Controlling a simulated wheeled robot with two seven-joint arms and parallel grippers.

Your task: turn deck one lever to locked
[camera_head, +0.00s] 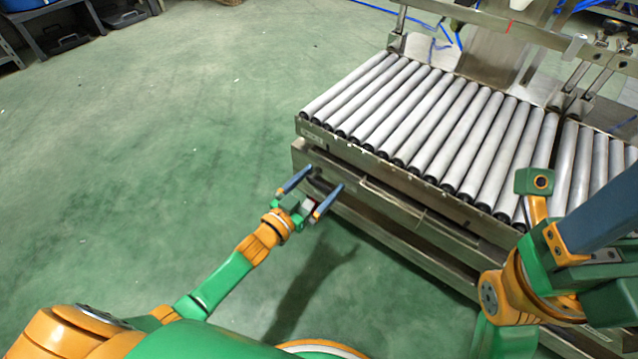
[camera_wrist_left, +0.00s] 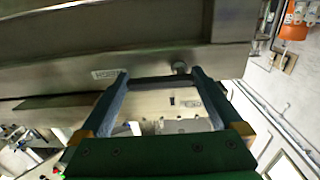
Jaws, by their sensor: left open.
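My left gripper (camera_head: 326,178) is open and empty at the near left corner of the metal roller conveyor (camera_head: 345,165), level with its side frame. In the left wrist view its two blue fingers (camera_wrist_left: 158,77) are spread in front of a metal panel. A small round knob (camera_wrist_left: 180,67) shows near the right fingertip, and a small pale label (camera_wrist_left: 104,74) near the left one. I cannot tell whether the knob is part of the deck one lever; no lever is clearly readable. Part of my right gripper (camera_head: 605,208) shows at the right edge; its opening is not visible.
Grey rollers (camera_head: 430,120) cover the conveyor top. Metal brackets and clamps (camera_head: 590,65) stand at its far right. Dark bins (camera_head: 62,32) sit at the far left. The green floor (camera_head: 170,130) left of the conveyor is clear.

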